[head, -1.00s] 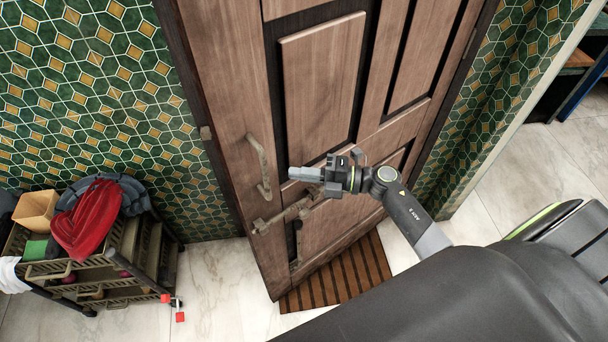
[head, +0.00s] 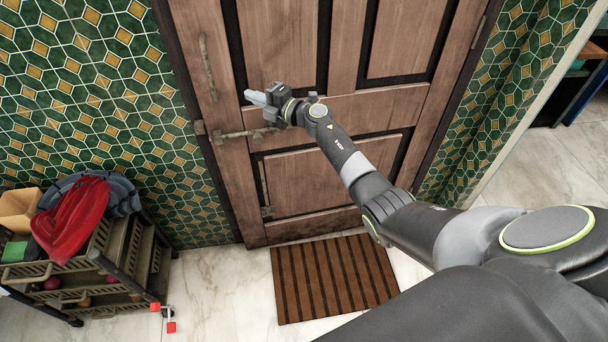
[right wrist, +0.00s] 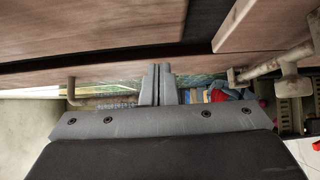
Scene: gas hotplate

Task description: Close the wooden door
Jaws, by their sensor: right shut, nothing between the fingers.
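The wooden door (head: 350,120) stands upright at the back and looks flush, or nearly so, with its dark frame (head: 200,150); I cannot tell whether a thin gap is left. A long vertical handle (head: 207,68) and a horizontal bolt (head: 250,133) are on its left side. My right gripper (head: 254,97) is shut and empty in front of the door, between the handle and the bolt. Its fingers (right wrist: 157,84) show together in the right wrist view, with the door's panels (right wrist: 90,32) close above. I cannot tell whether they touch the door. My left gripper is not in view.
A striped brown doormat (head: 334,278) lies in front of the door. A dark rack (head: 105,265) with a red cloth (head: 72,220) stands at the left by the green tiled wall (head: 85,110).

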